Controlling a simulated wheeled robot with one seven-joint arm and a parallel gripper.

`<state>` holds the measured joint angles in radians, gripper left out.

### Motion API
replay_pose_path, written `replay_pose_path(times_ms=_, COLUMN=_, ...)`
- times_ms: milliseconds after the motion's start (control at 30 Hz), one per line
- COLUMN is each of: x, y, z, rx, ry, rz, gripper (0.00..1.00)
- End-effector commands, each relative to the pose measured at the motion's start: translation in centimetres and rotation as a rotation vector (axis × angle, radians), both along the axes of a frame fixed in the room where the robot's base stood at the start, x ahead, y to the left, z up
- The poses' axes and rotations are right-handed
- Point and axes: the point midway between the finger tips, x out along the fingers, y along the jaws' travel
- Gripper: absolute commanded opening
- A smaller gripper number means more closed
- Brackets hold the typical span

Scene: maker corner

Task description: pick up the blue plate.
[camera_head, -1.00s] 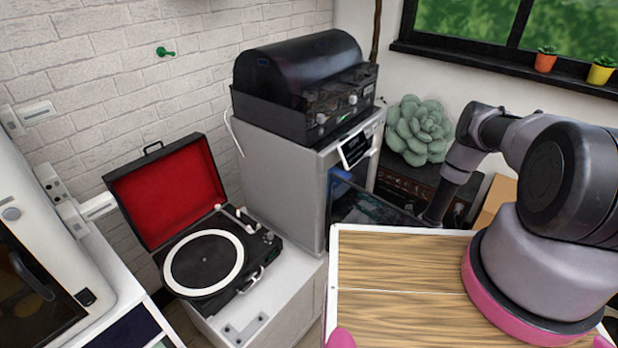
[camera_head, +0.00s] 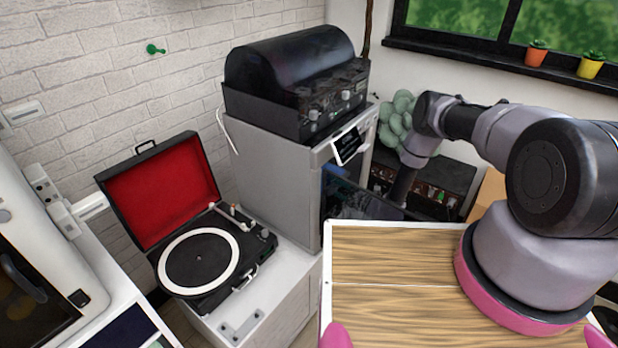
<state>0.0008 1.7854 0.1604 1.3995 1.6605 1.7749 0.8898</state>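I cannot make out a blue plate for certain. A small patch of blue shows in the dark front opening of the grey cabinet-like appliance (camera_head: 280,185), but it is too small to tell what it is. A dark panel (camera_head: 362,198) stands out from that opening and looks like its open door. My arm reaches from the right down behind this panel. My gripper is hidden there, so its fingers and anything in them do not show.
A black domed machine (camera_head: 295,75) sits on the appliance. A record player (camera_head: 200,262) with a red-lined lid stands left. My wooden-topped base (camera_head: 390,255) fills the lower right. A green succulent (camera_head: 394,120) and a dark crate-like box (camera_head: 440,185) are behind my arm.

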Motion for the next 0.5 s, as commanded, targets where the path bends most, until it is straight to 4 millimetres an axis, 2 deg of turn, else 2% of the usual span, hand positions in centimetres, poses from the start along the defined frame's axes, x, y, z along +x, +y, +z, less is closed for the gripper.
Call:
replay_pose_path(times_ms=67, x=-0.01, y=-0.02, z=-0.01, rx=0.000, ry=0.000, rz=0.000, gripper=0.60)
replay_pose_path(times_ms=200, x=-0.02, y=-0.02, z=-0.01, rx=0.000, ry=0.000, rz=0.000, gripper=0.06)
replay_pose_path(times_ms=233, x=-0.03, y=-0.02, z=-0.01, rx=0.000, ry=0.000, rz=0.000, gripper=0.00)
replay_pose_path(times_ms=500, x=-0.02, y=-0.03, z=-0.01, rx=0.000, ry=0.000, rz=0.000, gripper=0.00)
